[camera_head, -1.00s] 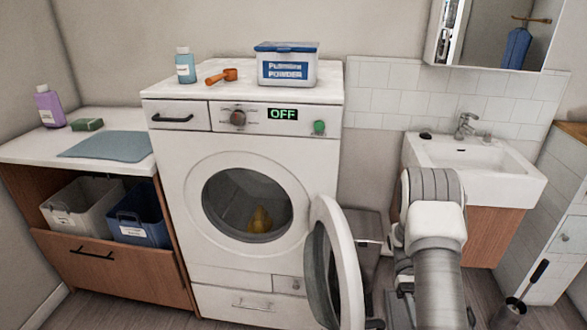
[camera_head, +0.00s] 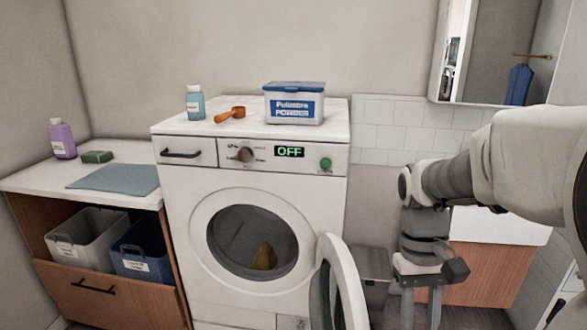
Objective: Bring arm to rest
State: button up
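My arm (camera_head: 505,165) reaches in from the right edge, bent downward at the wrist. My gripper (camera_head: 420,305) hangs pointing down, right of the open washing machine door (camera_head: 342,285). Its two fingers are spread apart with nothing seen between them; the tips run to the bottom edge of the picture. The white washing machine (camera_head: 178,215) stands in the middle with its display reading OFF. A yellow item (camera_head: 264,256) lies inside its drum.
A powder box (camera_head: 295,107), an orange scoop (camera_head: 230,115) and a blue bottle (camera_head: 195,103) stand on the machine. Left are a counter (camera_head: 30,181) with a purple bottle (camera_head: 61,139), and two bins (camera_head: 85,241) below. The sink is mostly hidden behind my arm.

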jog(key=s+a+r+t, duration=0.5)
jog(key=a+r+t, duration=0.15)
jog(key=t, duration=0.25)
notch_tip(320, 180, up, 12)
jog(key=p, duration=1.2)
jog(key=shift+s+d, duration=0.25)
jog(key=shift+d, duration=0.15)
jog(key=shift+w, duration=0.1)
